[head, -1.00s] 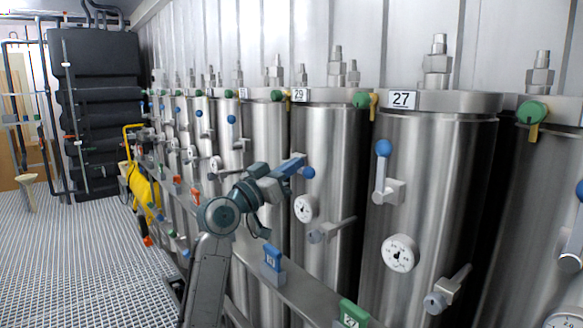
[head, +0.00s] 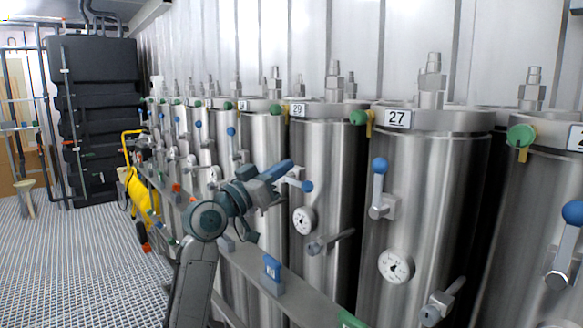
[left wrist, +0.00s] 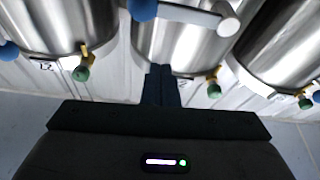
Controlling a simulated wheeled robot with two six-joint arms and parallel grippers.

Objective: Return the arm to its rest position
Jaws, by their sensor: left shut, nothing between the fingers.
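My left gripper (head: 288,165) is at the middle of the head view, in front of vessel 29 (head: 335,150). Its blue fingers are shut with nothing between them. They point up and to the right, just above and left of the blue knob (head: 307,186) of that vessel's valve lever, with a small gap showing in the picture. In the left wrist view the shut fingers (left wrist: 160,75) stand out from the dark gripper body. A blue knob (left wrist: 143,9) on a grey lever shows beyond them. My right gripper is not in view.
Steel vessels stand in a long row along the wall, with levers, a gauge (head: 396,266) and green knobs sticking out. A low rail (head: 300,300) with coloured tags runs before them. A yellow item (head: 140,190) stands farther back. Grated floor (head: 80,265) is open at left.

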